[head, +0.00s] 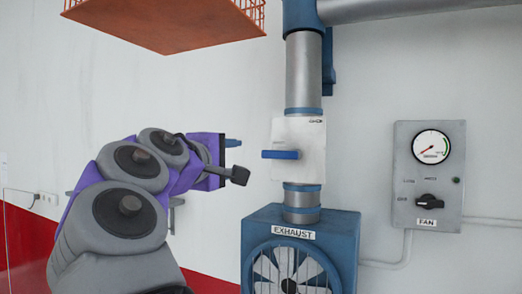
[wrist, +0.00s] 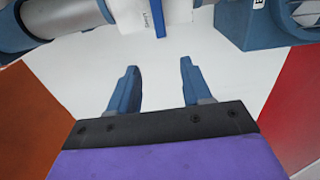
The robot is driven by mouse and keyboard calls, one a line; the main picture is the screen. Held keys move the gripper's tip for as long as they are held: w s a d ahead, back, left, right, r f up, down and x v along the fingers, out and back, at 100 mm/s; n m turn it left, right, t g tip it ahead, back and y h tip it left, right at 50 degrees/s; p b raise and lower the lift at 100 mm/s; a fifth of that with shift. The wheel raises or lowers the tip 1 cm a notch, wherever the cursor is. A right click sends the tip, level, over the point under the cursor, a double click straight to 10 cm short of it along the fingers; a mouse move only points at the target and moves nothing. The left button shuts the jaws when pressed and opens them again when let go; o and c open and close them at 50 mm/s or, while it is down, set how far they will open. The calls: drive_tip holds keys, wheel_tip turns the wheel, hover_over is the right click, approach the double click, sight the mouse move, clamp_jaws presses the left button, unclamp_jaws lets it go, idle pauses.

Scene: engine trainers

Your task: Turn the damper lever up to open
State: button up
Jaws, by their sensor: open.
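The damper lever (head: 281,155) is a blue bar lying level across the white damper plate (head: 308,136) on the grey duct, its free end to the left. In the wrist view the lever (wrist: 160,18) shows at the top edge, roughly in line with the gap between my fingers. My gripper (head: 233,143) is to the left of the lever and slightly higher in the head view. In the wrist view my gripper (wrist: 157,72) is open with its two blue fingers apart and nothing between them. The fingers do not touch the lever.
A blue exhaust fan housing (head: 345,245) stands below the damper. A grey fan control box (head: 455,190) with a gauge and knob is on the wall to the right. An orange wire basket (head: 190,35) hangs at upper left. The wall between gripper and lever is clear.

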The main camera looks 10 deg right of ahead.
approach(267, 155)
drive_tip(key=d, duration=0.2)
drive_tip(key=w+p, duration=0.1)
drive_tip(key=w, duration=0.1)
drive_tip(key=w+d+p, duration=0.1)
drive_tip(key=w, duration=0.1)
drive_tip(key=shift+w+r, duration=0.15)
drive_tip(key=shift+w, duration=0.2)
drive_tip(key=w+d, duration=0.2)
drive_tip(key=d, duration=0.1)
drive_tip(key=w+d+p, duration=0.1)
drive_tip(key=d, duration=0.1)
drive_tip(key=shift+w+d, duration=0.1)
drive_tip(key=shift+d, duration=0.05)
drive_tip(key=shift+w, duration=0.1)
drive_tip(key=shift+a, duration=1.3)
drive_tip(key=shift+c, duration=0.7)
drive_tip(key=shift+d, duration=1)
drive_tip(key=c, duration=0.5)
drive_tip(key=shift+c, duration=0.5)
drive_tip(key=shift+w+a, duration=0.1)
clamp_jaws()
